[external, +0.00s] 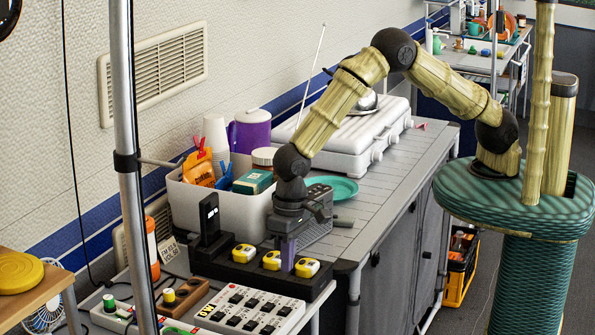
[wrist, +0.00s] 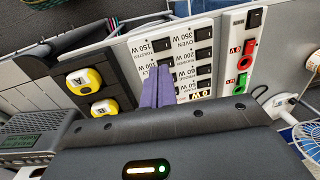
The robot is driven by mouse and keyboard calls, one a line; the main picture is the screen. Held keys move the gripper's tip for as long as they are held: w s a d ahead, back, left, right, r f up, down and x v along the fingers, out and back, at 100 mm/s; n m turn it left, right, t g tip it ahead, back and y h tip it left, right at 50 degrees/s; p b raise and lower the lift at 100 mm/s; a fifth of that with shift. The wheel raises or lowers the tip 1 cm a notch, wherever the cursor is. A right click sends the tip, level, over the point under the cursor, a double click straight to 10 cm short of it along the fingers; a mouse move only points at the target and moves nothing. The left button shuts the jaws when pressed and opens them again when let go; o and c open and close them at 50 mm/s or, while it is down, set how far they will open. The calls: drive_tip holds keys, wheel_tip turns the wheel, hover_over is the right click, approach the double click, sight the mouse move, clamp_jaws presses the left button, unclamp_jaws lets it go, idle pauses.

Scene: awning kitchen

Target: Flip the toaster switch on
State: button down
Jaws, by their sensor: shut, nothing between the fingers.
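The white switch panel (wrist: 184,42) has rows of black rocker switches with printed watt labels. The toaster switch (wrist: 163,46) sits by the "TOASTER 150 W" label in the wrist view. Whether it is on or off is too small to tell. My gripper (wrist: 158,68) has its purple fingers shut and empty, pointing toward the panel and overlapping part of it in the wrist view. In the external view the panel (external: 252,311) lies at the front of the counter, and my gripper (external: 288,270) hangs near the yellow devices behind it.
Yellow devices (external: 243,253) sit in a black holder behind the panel. A white strip with red and green sockets (wrist: 242,55) lies beside the panel.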

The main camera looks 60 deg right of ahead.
sight(282, 311)
drive_tip(key=r, duration=0.5)
drive_tip(key=shift+d+b, duration=0.3)
drive_tip(key=shift+b, duration=0.1)
drive_tip(key=shift+a+r+p, duration=0.1)
drive_tip(key=shift+a+p, duration=0.25)
drive_tip(key=shift+a, duration=0.4)
drive_tip(key=f+p, duration=0.1)
drive_tip(key=f, duration=0.3)
drive_tip(key=a+f+p, duration=0.1)
drive_tip(key=f, duration=0.4)
drive_tip(key=f+p, duration=0.2)
drive_tip(key=f, duration=0.2)
drive_tip(key=shift+a+f, duration=0.15)
drive_tip(key=shift+a, duration=0.15)
drive_tip(key=shift+f, duration=0.3)
